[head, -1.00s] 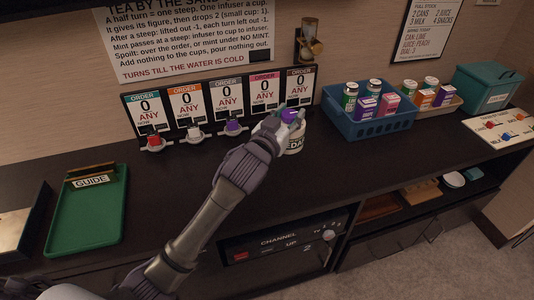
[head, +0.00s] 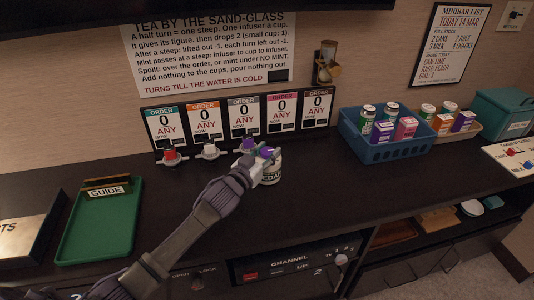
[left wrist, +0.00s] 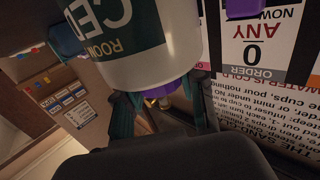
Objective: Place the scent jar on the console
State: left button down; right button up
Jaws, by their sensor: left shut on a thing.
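The scent jar (head: 270,177) is white with a green label, of which I read "EDAR" in the head view. It also fills the top of the left wrist view (left wrist: 165,35), label tilted. My left gripper (head: 262,155) is shut on the jar at its top; both fingers (left wrist: 165,112) show beside it in the wrist view. Something purple shows at the grip; I cannot tell what it belongs to. The console (head: 330,195) is the long dark counter. The jar is over it, in front of the order cards; I cannot tell if its base touches. My right gripper is out of view.
Order cards (head: 243,113) stand at the back, with red, white and purple-topped pieces (head: 209,152) before them. A blue basket (head: 385,150) of goods stands right; a green guide tray (head: 98,230) lies left. The counter between tray and jar has free room.

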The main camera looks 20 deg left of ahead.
pick_arm(q)
jog(key=shift+f, duration=0.2)
jog(key=c, duration=0.7)
grip_release()
jog(key=shift+s+r, duration=0.1)
jog(key=shift+s, duration=0.05)
jog(key=s, duration=0.3)
jog(key=s+a, duration=0.1)
jog(key=s, duration=0.3)
jog(key=s+a, duration=0.1)
jog(key=s, duration=0.3)
jog(key=shift+s+a, duration=0.15)
jog(key=shift+s, duration=0.1)
